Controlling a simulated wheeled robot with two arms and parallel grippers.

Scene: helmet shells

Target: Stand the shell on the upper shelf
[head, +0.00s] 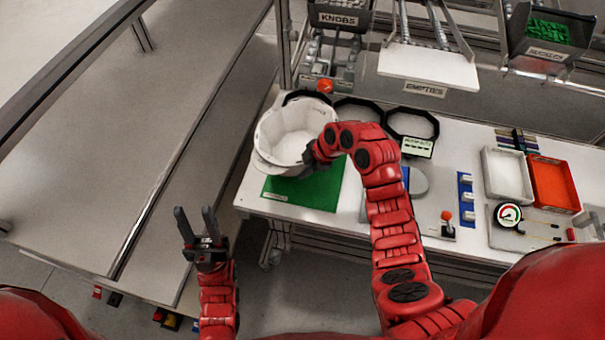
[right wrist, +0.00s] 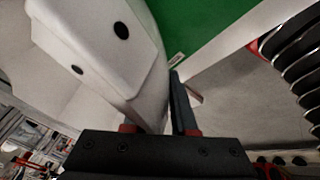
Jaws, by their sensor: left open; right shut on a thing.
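The white helmet shell (head: 283,140) is at the green mat, its open side facing up toward the head camera. My right gripper (head: 314,155) is shut on the shell's right rim. In the right wrist view the shell (right wrist: 95,45) fills the upper left, with dark holes in its wall, and the fingers (right wrist: 160,105) close on its edge. I cannot tell whether the shell touches the mat. My left gripper (head: 195,213) is open and empty, left of the workbench. A white sloped shelf labelled EMPTIES (head: 428,66) hangs above the bench at the back.
The green mat (head: 315,190) lies on the white bench. Black rings (head: 412,111) stand behind the shell. A KNOBS bin (head: 338,17) and a BUCKLES bin (head: 547,55) hang above. White (head: 490,178) and orange (head: 556,205) trays are at right. A long grey surface (head: 100,120) at left is clear.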

